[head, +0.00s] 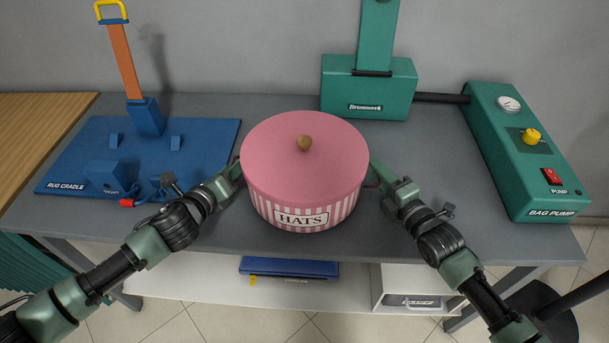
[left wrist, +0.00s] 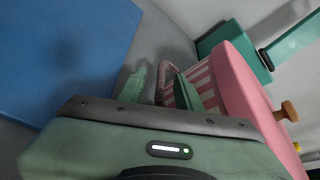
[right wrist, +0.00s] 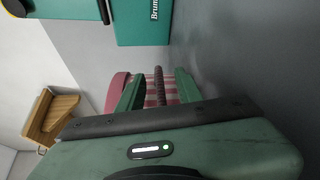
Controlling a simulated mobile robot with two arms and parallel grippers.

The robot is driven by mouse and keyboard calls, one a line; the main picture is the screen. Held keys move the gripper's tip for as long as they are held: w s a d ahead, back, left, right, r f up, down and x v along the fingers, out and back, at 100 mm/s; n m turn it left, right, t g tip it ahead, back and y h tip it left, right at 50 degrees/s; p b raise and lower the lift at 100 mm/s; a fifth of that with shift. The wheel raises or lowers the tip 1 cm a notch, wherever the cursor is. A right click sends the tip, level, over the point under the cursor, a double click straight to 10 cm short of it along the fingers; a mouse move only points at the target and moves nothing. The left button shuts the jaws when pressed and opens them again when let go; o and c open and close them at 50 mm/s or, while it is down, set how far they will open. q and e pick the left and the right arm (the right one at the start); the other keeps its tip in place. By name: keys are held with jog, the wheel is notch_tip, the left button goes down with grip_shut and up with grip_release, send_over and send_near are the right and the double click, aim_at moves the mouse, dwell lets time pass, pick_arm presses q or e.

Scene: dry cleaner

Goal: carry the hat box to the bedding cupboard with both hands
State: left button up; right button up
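The hat box (head: 300,218) is a round pink-and-white striped box with a pink lid (head: 270,150) and a wooden knob, upright on the grey table. My left gripper (head: 232,172) is at its left side. In the left wrist view, a braided side handle (left wrist: 164,75) lies between its parted fingers. My right gripper (head: 380,178) is at the box's right side. In the right wrist view, its fingers are apart with the other braided handle (right wrist: 159,88) between them. Neither gripper visibly clamps a handle. I cannot identify the bedding cupboard in these views.
A blue rug cradle (head: 85,150) stands left on the table (head: 420,225). A green Brumwerk machine (head: 368,90) is behind the box, joined by a pipe to a green bag pump (head: 525,160) at right. A stool (head: 540,310) stands at the lower right.

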pick_arm(q)
grip_shut()
pick_arm(e)
grip_shut()
